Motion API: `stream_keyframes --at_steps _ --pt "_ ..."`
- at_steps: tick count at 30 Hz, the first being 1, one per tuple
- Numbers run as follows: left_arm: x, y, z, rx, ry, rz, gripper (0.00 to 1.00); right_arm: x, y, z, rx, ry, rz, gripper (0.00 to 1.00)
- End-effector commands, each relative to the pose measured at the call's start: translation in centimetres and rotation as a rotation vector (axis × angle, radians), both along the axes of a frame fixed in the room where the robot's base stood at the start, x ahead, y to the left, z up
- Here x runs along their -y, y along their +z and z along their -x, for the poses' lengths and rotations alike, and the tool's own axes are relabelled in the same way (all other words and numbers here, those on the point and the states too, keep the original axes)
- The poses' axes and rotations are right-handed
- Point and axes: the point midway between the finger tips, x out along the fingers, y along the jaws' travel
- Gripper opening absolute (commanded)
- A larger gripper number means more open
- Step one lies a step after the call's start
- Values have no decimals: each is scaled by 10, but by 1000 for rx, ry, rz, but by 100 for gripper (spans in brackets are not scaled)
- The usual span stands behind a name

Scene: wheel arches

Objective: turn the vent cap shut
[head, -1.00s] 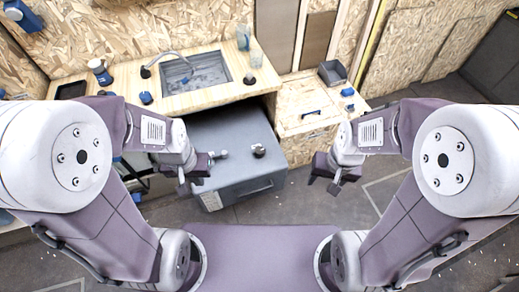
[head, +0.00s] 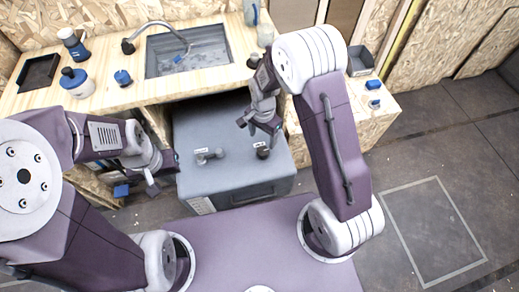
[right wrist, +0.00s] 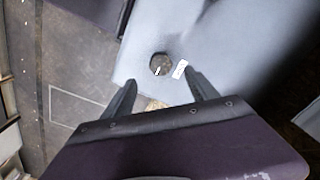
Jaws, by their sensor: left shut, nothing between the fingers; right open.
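The vent cap (head: 263,152) is a small dark round knob on top of the grey box (head: 225,180), near its right side, with a small white label beside it. In the right wrist view the cap (right wrist: 160,64) shows a white mark on its face. My right gripper (head: 259,128) is open and empty above the box, apart from the cap. In the right wrist view the cap lies just beyond the open fingers (right wrist: 162,80). My left gripper (head: 152,184) is shut and empty, left of the box.
A lever-like fitting (head: 208,155) with its own label stands on the box left of the cap. The wooden counter (head: 120,100) with a sink (head: 188,50) and blue-lidded containers overhangs behind. A low wooden cabinet (head: 372,118) stands at right. Floor at far right is clear.

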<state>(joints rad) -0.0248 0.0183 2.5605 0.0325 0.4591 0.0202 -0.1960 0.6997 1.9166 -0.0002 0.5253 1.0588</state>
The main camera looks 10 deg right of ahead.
Motion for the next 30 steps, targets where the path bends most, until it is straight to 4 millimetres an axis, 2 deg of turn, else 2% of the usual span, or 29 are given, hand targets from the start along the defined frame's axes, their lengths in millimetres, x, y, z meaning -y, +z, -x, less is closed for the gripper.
stream_keyframes --at_steps 4,9,15,19,25,26,30 --pt "0 -2 0 0 0 0 0 1 -14 1 -4 0 0 68" --pt "0 -9 0 0 0 0 0 1 -51 1 -5 -1 2 68" --pt "0 -13 0 0 0 0 0 1 -82 0 -2 -1 1 68" --pt "0 -13 0 0 0 0 0 1 -89 0 1 -1 1 68" --pt "0 -13 0 0 0 0 0 1 -89 0 1 -1 0 68" --pt "0 -13 0 0 0 0 0 1 -89 0 1 -1 0 65" --pt "0 -13 0 0 0 0 0 1 -89 0 1 -1 1 26"
